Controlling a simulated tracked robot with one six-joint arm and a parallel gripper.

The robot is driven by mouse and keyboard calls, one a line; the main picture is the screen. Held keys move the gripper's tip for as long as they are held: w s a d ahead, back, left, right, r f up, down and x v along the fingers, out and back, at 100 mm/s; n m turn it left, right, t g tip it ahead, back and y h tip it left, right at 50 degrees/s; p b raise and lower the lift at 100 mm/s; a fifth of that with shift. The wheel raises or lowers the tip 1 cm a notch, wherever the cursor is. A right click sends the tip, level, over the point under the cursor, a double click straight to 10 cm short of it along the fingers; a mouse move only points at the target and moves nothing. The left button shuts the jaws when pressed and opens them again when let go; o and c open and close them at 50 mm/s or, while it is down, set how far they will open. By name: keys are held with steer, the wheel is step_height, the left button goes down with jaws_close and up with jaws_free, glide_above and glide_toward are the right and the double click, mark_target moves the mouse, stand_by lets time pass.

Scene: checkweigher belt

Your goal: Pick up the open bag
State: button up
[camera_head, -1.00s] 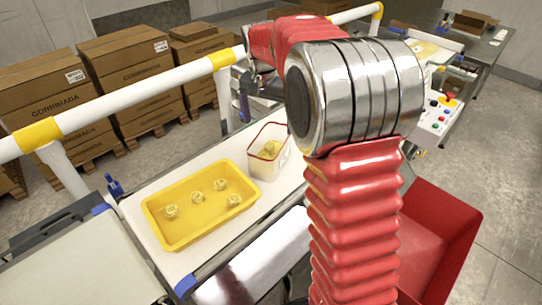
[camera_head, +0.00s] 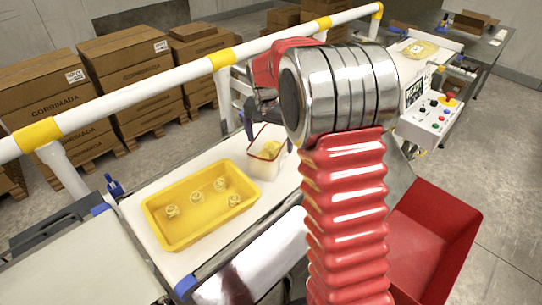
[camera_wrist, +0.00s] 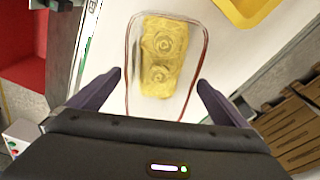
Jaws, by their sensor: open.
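The open bag (camera_head: 266,147) is clear with a red rim and stands mouth-up on the white belt, right of the yellow tray. It holds yellow nest-shaped pieces. In the wrist view the open bag (camera_wrist: 184,101) lies below my gripper, its mouth facing the camera. My gripper (camera_wrist: 159,80) is open and empty, with one dark finger on each side of the bag's near part. I cannot tell whether the fingers touch it. In the head view my gripper (camera_head: 268,122) is at the bag's top, partly hidden by my arm.
The yellow tray (camera_head: 154,236) with several nests sits on the belt (camera_head: 290,172). A white rail (camera_head: 290,40) with yellow bands runs behind. A red bin (camera_head: 440,208) is at the right. A control box (camera_head: 431,126) and another yellow-filled bag (camera_head: 419,49) are farther right.

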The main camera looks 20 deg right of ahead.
mark_target(271, 145)
steer(key=shift+w+d+f, duration=0.1)
steer(key=shift+d+f, duration=0.05)
steer(key=shift+f, duration=0.7)
steer(key=shift+w+d+f, duration=0.1)
steer(key=shift+w+f, duration=0.05)
steer(key=shift+f, duration=0.7)
steer(key=shift+w+d+f, duration=0.1)
steer(key=shift+d+f, duration=0.05)
steer(key=shift+f, duration=0.7)
steer(key=c, duration=1.4)
steer(key=shift+r, duration=0.15)
step_height(271, 145, up, 10)
steer(key=shift+f, duration=0.1)
